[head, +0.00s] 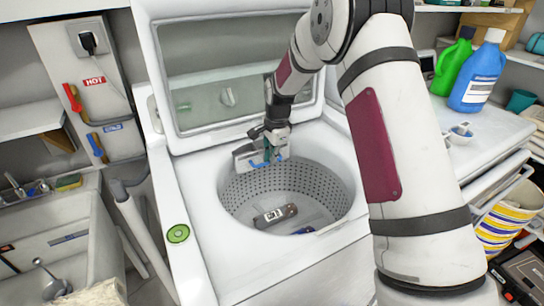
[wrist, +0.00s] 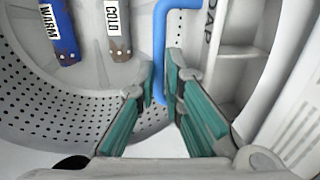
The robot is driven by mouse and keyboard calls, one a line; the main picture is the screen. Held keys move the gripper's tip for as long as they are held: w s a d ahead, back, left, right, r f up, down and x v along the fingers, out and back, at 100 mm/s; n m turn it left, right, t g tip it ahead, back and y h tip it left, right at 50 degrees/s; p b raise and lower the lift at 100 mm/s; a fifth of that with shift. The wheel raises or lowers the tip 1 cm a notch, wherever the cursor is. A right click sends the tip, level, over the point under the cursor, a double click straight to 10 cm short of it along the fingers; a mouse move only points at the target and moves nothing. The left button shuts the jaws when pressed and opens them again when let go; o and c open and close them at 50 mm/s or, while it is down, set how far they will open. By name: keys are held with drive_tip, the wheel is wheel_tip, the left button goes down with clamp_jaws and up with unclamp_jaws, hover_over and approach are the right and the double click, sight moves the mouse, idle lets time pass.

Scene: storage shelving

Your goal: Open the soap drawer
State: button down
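The soap drawer, a pale tray with open compartments (wrist: 235,22), sits at the right of the wrist view beside partly cut-off dark lettering. A blue bar handle (wrist: 173,5) runs down from it between my fingertips. My gripper (wrist: 158,82) has green pads close on both sides of the handle, with almost no gap. In the head view my gripper (head: 268,150) is at the far left rim of the tub, over the pale drawer (head: 241,161). How far out the drawer stands is unclear.
The washer's lid (head: 235,75) is up behind my gripper. A blue bottle (head: 478,78) and a green bottle (head: 452,66) stand at right. A sink (head: 60,235) is at left.

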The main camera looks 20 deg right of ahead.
drive_tip(key=shift+s, duration=0.1)
drive_tip(key=s+d+p, duration=0.1)
drive_tip(key=s+p, duration=0.3)
drive_tip(key=s, duration=0.5)
drive_tip(key=shift+d+p, duration=0.3)
drive_tip(key=shift+d, duration=0.1)
drive_tip(key=c, duration=1.7)
unclamp_jaws()
drive_tip(key=shift+r, duration=0.1)
drive_tip(key=shift+s+d+r, duration=0.1)
drive_tip(key=shift+s+r, duration=0.25)
drive_tip(key=shift+r, duration=1.6)
drive_tip(key=shift+s+d+r, duration=0.1)
drive_tip(key=shift+s+r, duration=0.2)
drive_tip(key=shift+r, duration=1.65)
drive_tip(key=shift+s+d+r, duration=0.1)
drive_tip(key=shift+s+r, duration=0.25)
drive_tip(key=shift+r, duration=1.6)
